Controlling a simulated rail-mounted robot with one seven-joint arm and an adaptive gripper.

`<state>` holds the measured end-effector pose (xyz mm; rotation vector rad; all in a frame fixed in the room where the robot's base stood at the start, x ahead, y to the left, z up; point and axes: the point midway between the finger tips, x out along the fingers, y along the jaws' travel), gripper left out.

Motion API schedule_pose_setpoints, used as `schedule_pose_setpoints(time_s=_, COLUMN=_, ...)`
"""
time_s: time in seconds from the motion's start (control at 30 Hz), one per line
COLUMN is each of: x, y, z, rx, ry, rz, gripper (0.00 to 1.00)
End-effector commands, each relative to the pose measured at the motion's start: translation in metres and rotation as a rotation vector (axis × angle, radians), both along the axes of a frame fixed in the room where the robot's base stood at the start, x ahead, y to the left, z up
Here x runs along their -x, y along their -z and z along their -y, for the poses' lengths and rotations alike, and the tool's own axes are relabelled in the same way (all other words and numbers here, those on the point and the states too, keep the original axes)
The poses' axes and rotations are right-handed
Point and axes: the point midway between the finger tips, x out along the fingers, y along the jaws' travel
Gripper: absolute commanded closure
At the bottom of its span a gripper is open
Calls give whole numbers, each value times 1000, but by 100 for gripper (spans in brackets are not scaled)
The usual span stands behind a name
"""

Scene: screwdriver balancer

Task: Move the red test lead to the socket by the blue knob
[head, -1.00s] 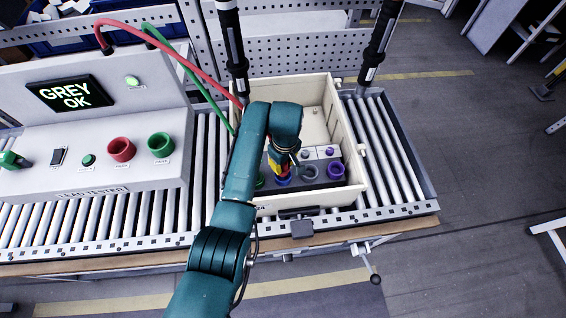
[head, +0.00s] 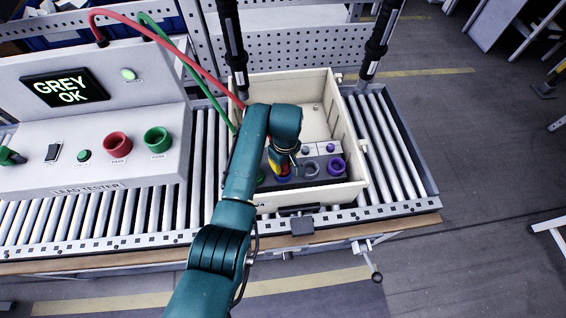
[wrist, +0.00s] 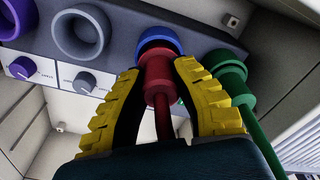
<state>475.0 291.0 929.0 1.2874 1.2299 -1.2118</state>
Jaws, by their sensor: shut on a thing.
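The red test lead's plug (wrist: 158,75) sits between the yellow fingers of my gripper (wrist: 160,70), which is shut on it. The plug's front end is at the blue-ringed socket (wrist: 158,37); I cannot tell how deep it sits. Left of it in the wrist view are an empty grey socket (wrist: 80,36) and a purple socket (wrist: 20,14). A purple knob (wrist: 22,68) is near the purple socket and a grey knob (wrist: 85,82) near the grey one. No blue knob shows clearly. The red cable (head: 190,65) arches from the tester into the crate.
A green plug (wrist: 229,75) stands at the green socket, close to my right finger. The cream crate (head: 352,150) walls surround the socket panel. The lead tester (head: 90,135) at the left reads "GREY OK". A green cable (head: 180,60) runs beside the red one. Dark hanging tools (head: 377,45) stand behind.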

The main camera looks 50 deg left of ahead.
Motion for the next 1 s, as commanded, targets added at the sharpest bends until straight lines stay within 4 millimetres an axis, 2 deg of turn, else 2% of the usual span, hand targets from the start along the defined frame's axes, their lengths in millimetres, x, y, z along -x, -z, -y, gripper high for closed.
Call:
schedule_pose_setpoints(time_s=0.43, x=0, y=13, z=0, rx=0, ry=0, rz=0, gripper=100)
schedule_pose_setpoints(time_s=0.7, x=0, y=13, z=0, rx=0, ry=0, rz=1, gripper=100)
schedule_pose_setpoints(time_s=0.73, x=0, y=13, z=0, rx=0, ry=0, rz=1, gripper=70)
schedule_pose_setpoints(time_s=0.83, x=0, y=14, z=0, rx=0, ry=0, rz=1, gripper=50)
schedule_pose_setpoints(time_s=1.0, x=0, y=14, z=0, rx=0, ry=0, rz=0, gripper=49)
